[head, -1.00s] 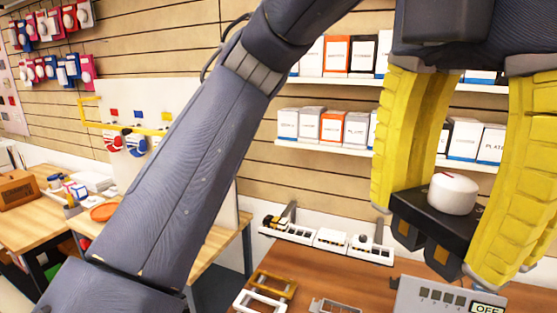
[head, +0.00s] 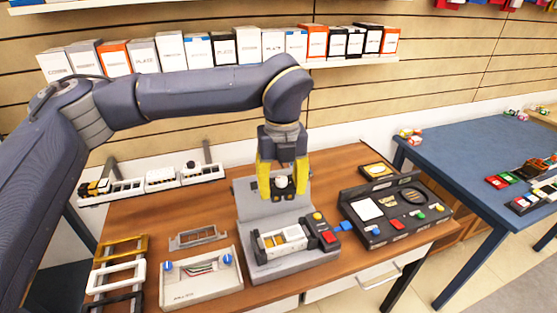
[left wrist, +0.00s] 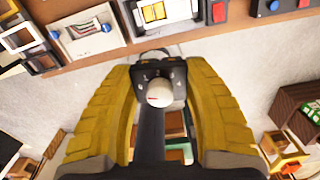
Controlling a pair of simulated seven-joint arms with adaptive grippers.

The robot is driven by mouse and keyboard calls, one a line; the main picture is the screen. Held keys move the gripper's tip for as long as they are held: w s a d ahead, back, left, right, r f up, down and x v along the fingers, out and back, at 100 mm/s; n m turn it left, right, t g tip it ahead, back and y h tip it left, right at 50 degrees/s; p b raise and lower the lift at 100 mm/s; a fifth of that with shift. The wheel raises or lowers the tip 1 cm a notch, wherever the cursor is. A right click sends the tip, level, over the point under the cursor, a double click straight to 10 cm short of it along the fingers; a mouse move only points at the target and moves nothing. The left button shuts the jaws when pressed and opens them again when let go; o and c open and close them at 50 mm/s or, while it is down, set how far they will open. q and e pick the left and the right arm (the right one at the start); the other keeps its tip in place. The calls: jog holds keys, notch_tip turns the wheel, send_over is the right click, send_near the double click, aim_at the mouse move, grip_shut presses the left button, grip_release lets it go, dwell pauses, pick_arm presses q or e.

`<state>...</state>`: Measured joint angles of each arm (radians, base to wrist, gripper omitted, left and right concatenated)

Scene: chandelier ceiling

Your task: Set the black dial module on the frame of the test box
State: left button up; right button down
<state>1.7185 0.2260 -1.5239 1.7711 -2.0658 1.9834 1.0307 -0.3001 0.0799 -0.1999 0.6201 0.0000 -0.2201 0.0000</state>
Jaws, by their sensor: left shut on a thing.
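The black dial module (head: 281,184), with its round white knob, is between the yellow fingers of my left gripper (head: 283,190). In the left wrist view the module's black plate and knob (left wrist: 160,90) show clearly between the two fingers, and the gripper (left wrist: 158,88) is shut on it. The grey test box (head: 265,275) stands on the wooden table, with a pale module in its frame (head: 284,240) and red and yellow buttons at its right. My left gripper hangs pointing down behind this frame, apart from it. My right gripper is not in view.
A pale box with blue knobs (head: 200,283) and loose frames (head: 118,275) lie to the left. A black control panel (head: 398,212) stands to the right. White racks (head: 160,180) line the back left. A blue table (head: 470,150) is farther right.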

pick_arm(q)
jog(key=n, duration=0.1)
send_near(272, 245)
jog(key=shift+w+d+f, duration=0.15)
jog(key=shift+w+d, duration=0.1)
jog(key=shift+d, duration=0.1)
jog(key=shift+f+n, duration=0.3)
jog(key=shift+f, duration=1.25)
jog(key=shift+f, duration=1.2)
dwell(0.4)
jog(key=shift+f, duration=0.1)
jog(key=shift+f, duration=0.3)
jog(key=shift+c, duration=0.4)
jog(key=shift+s+a+f, duration=0.2)
jog(key=shift+a+f, duration=0.15)
jog(key=o, duration=1.4)
jog(key=shift+r, duration=0.15)
jog(key=shift+w+d+r, duration=0.1)
jog(key=shift+r, duration=1.45)
jog(key=shift+w+d+r, duration=0.1)
jog(key=shift+r, duration=1.45)
